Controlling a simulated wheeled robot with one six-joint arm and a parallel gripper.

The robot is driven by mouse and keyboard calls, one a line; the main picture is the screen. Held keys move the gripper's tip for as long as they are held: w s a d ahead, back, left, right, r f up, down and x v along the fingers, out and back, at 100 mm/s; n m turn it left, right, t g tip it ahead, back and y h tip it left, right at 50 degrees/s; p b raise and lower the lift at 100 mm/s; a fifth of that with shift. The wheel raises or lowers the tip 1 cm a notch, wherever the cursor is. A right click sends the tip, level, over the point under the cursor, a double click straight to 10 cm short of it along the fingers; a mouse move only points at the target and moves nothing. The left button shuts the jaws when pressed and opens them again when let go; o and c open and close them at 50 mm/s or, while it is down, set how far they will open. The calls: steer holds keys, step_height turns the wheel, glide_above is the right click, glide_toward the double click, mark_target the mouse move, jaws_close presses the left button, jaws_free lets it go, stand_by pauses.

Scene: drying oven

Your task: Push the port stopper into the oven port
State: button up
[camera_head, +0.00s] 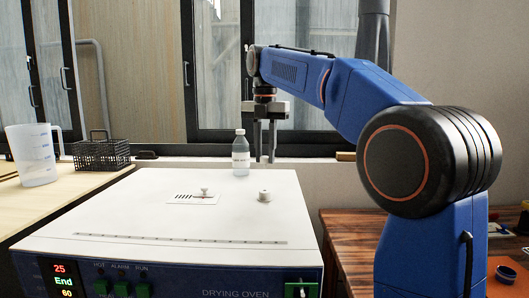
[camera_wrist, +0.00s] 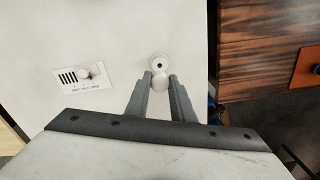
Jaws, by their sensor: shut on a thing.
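My gripper (camera_head: 265,148) points down above the right part of the white oven top (camera_head: 130,210). In the wrist view its two fingers (camera_wrist: 160,86) are closed around a small whitish port stopper (camera_wrist: 160,80). In the head view the stopper (camera_head: 264,159) shows just below the fingertips, apart from the oven. The oven port (camera_head: 264,197) is a short white collar with a dark hole on the oven top. In the wrist view the port (camera_wrist: 159,62) appears just beyond the stopper, which seems to cover part of its near edge.
A vent plate with a knob (camera_head: 193,198) lies left of the port. A clear bottle (camera_head: 241,155) stands near the oven's back edge. A measuring jug (camera_head: 33,153) and black wire basket (camera_head: 101,153) stand on the left bench. A wooden table (camera_head: 345,235) is right of the oven.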

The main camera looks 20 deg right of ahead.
steer(key=shift+f, duration=3.05)
steer(key=shift+f, duration=1.05)
stand_by(0.3)
steer(key=o, duration=1.6)
steer(key=shift+c, duration=0.2)
steer(key=shift+r, duration=0.1)
steer(key=shift+r, duration=3.4)
